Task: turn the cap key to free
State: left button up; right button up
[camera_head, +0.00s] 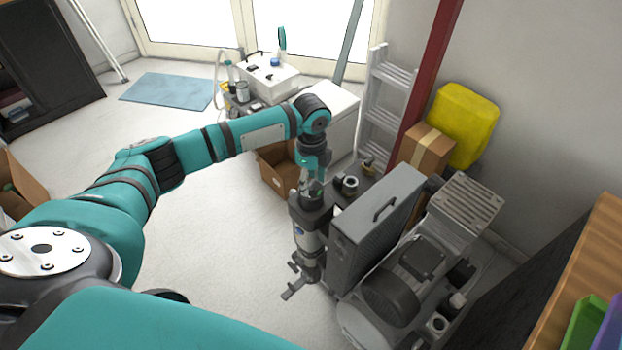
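My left gripper (313,185) points down at the top of an upright grey cylinder unit (306,242) with a dark head and a pale label. The fingertips are small and partly merged with the dark head, so I cannot tell whether they touch it or are open or shut. I cannot make out the cap key; it may be hidden by the gripper. My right gripper is not in view.
A grey compressor cabinet (378,232) with a handle stands just right of the cylinder. A motor unit (405,285) is beside it. A cardboard box (276,172) lies behind. A ladder (385,100) leans at the wall. The floor to the left is clear.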

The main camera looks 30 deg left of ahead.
aim_at(311, 183)
pick_arm(q)
notch_tip(311, 183, up, 12)
jog(key=shift+r, duration=0.1)
dwell(0.6)
dwell(0.4)
